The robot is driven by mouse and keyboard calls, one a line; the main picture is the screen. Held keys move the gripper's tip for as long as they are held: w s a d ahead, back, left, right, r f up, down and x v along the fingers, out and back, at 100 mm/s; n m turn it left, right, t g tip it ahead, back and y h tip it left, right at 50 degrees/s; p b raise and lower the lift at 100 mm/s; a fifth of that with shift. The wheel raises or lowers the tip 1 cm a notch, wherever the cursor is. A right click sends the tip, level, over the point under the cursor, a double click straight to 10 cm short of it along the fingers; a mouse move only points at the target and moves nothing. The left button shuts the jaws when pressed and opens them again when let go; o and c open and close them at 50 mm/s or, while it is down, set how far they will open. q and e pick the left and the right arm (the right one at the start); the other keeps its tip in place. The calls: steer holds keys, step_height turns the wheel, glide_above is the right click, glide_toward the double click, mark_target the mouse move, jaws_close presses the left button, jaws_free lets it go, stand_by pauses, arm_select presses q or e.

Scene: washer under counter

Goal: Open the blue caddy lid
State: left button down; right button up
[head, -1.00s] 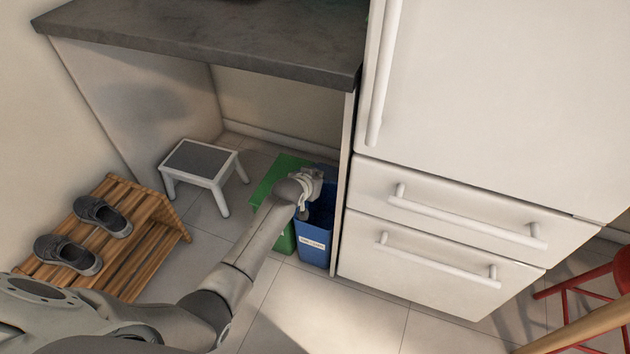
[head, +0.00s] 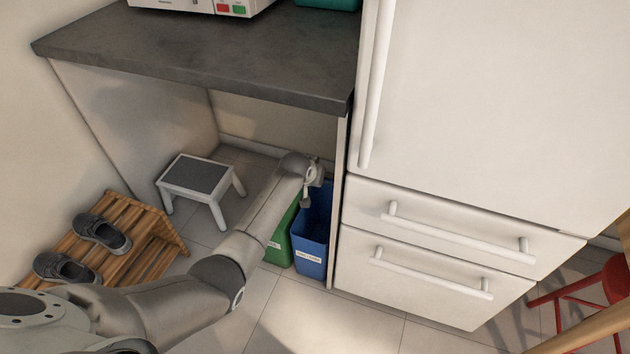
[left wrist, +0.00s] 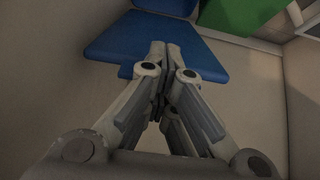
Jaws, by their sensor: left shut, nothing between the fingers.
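The blue caddy (head: 311,258) stands under the counter against the right side panel, with a pale label on its front. Its top looks open, with the dark blue inside showing. Its lid seems raised at the back, mostly hidden behind my gripper in the head view. In the left wrist view a flat blue panel (left wrist: 110,45), which looks like the lid, lies just beyond my fingertips. My left gripper (left wrist: 167,46) is shut and empty above the caddy's rear part; it also shows in the head view (head: 307,200). I cannot tell whether it touches the lid. My right gripper is not in view.
A green caddy (head: 279,245) stands just left of the blue one, partly behind my arm. A step stool (head: 196,174) and a wooden rack (head: 155,240) with shoes are further left. White drawers (head: 430,270) stand close on the right. The counter (head: 220,55) overhangs above.

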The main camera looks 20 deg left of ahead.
arm_select(q)
steer(key=shift+w+r+g, duration=0.3)
steer(key=shift+w+r, duration=0.35)
steer(key=shift+w, duration=0.1)
steer(key=c, duration=2.1)
jaws_free()
steer(key=shift+f, duration=0.2)
steer(key=o, duration=0.7)
steer(key=shift+s+r, duration=0.1)
steer(key=o, duration=1)
steer(key=shift+o, duration=0.2)
steer(key=v, duration=1.1)
steer(key=shift+s+r, duration=0.15)
steer(key=shift+r, duration=0.2)
